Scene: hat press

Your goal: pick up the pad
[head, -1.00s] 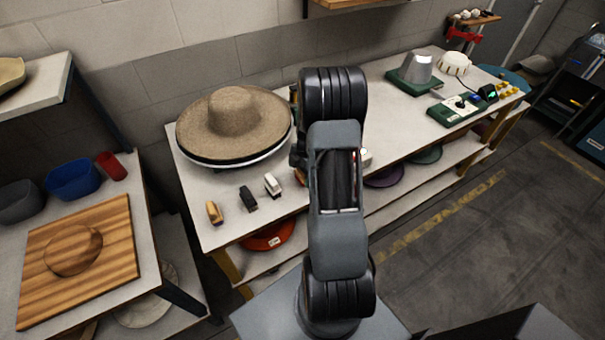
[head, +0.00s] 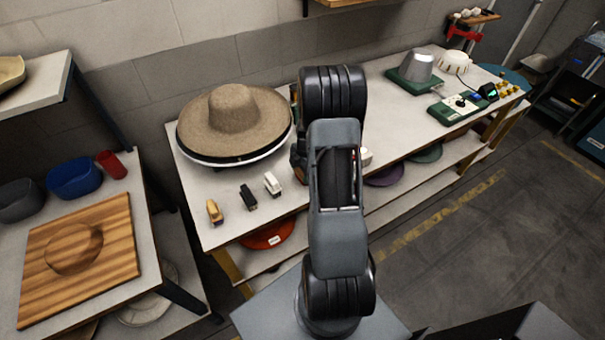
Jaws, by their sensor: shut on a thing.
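My gripper (head: 299,162) shows only as a dark edge at the left side of my arm, over the hat table; its fingertips are hidden behind the arm links. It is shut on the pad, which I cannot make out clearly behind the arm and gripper. A brownish patch shows at the gripper's lower edge, in line with the row of small brushes. Whether the pad touches the table is hidden.

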